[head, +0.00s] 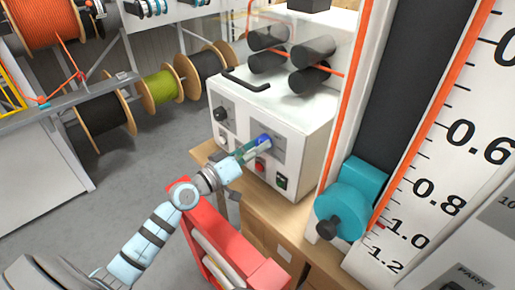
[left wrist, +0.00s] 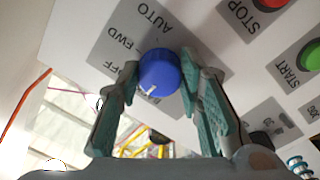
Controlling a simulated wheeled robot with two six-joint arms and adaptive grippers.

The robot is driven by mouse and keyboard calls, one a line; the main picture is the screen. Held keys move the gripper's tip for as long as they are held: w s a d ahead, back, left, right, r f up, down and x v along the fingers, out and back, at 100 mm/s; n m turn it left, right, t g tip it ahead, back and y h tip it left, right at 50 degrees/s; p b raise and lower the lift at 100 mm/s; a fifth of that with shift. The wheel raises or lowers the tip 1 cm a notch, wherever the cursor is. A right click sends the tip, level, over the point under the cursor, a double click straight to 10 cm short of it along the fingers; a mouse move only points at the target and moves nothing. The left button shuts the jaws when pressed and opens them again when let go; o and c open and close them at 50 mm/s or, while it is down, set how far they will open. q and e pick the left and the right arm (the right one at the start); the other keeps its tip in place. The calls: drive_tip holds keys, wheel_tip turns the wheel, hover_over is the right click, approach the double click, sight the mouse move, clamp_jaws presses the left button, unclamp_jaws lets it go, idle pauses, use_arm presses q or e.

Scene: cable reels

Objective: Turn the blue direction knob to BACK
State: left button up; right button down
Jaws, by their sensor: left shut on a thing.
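The blue direction knob (left wrist: 160,70) sits on a grey label plate in the left wrist view. It also shows in the head view (head: 264,140), on the front of the white machine (head: 292,160). My left gripper (left wrist: 160,62) has its two teal fingers on either side of the knob, shut on it; in the head view the gripper (head: 258,146) reaches the machine front. The white pointer mark is at the knob's lower edge, pointing down and a little left. My right gripper is not in view.
Red STOP (left wrist: 268,12) and green START (left wrist: 311,56) buttons are beside the knob plate. A black dial (head: 221,113) is at the left of the machine front. A red rack (head: 222,245) stands below my left arm. A teal clamp (head: 347,200) is at right.

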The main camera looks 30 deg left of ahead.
use_arm(q)
drive_tip(key=o, duration=1.2)
drive_tip(key=shift+c, duration=0.2)
drive_tip(key=shift+s, duration=0.1)
drive_tip(key=v, duration=0.7)
drive_tip(key=shift+s, duration=0.2)
drive_tip(key=shift+a, duration=0.1)
